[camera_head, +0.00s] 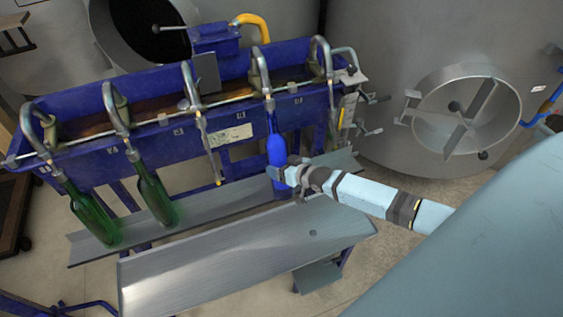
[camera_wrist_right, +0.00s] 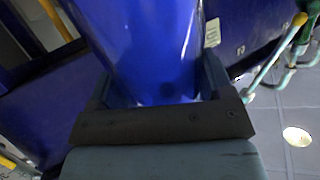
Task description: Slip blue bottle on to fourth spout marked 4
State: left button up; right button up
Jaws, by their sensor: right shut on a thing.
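The blue bottle (camera_head: 277,152) stands roughly upright below the fourth spout (camera_head: 262,75) of the blue filling machine. Its neck top meets the spout's lower end in the picture; I cannot tell whether the spout tip is inside the mouth. My right gripper (camera_head: 281,175) is shut on the bottle's lower body. In the right wrist view the blue bottle (camera_wrist_right: 150,50) fills the space between the jaws of the gripper (camera_wrist_right: 158,95), and its neck is out of view. My left gripper is not in view.
Green bottles (camera_head: 90,215) (camera_head: 155,195) hang at the first and second spouts, over a grey metal shelf (camera_head: 220,204). The third spout (camera_head: 190,85) and the fifth spout (camera_head: 322,55) have no bottle. A sloping metal plate (camera_head: 235,250) lies in front. A steel tank (camera_head: 390,60) stands right.

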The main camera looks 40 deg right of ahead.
aim_at(277, 163)
jog(key=shift+w+d+f+t+b, duration=0.25)
jog(key=shift+w+f+t+b, duration=0.5)
jog(key=shift+b, duration=1.15)
jog(key=shift+w+d+f+n+b, duration=0.1)
jog(key=shift+w+f+n+b, duration=0.3)
jog(key=shift+w+b, duration=0.4)
pick_arm(q)
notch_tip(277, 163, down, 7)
jog(key=b, duration=0.2)
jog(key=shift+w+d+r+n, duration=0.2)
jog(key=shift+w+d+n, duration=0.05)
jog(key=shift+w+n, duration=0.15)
pick_arm(e)
jog(key=shift+w+d+f+t, duration=0.15)
jog(key=shift+w+t, duration=0.1)
jog(key=shift+w, duration=0.15)
jog(key=shift+w+d+f+t, duration=0.1)
jog(key=shift+w+t, duration=0.1)
jog(key=shift+w, duration=0.2)
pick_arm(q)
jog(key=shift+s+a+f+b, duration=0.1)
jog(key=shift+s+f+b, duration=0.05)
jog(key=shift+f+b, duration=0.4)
pick_arm(e)
jog(key=shift+f, duration=0.45)
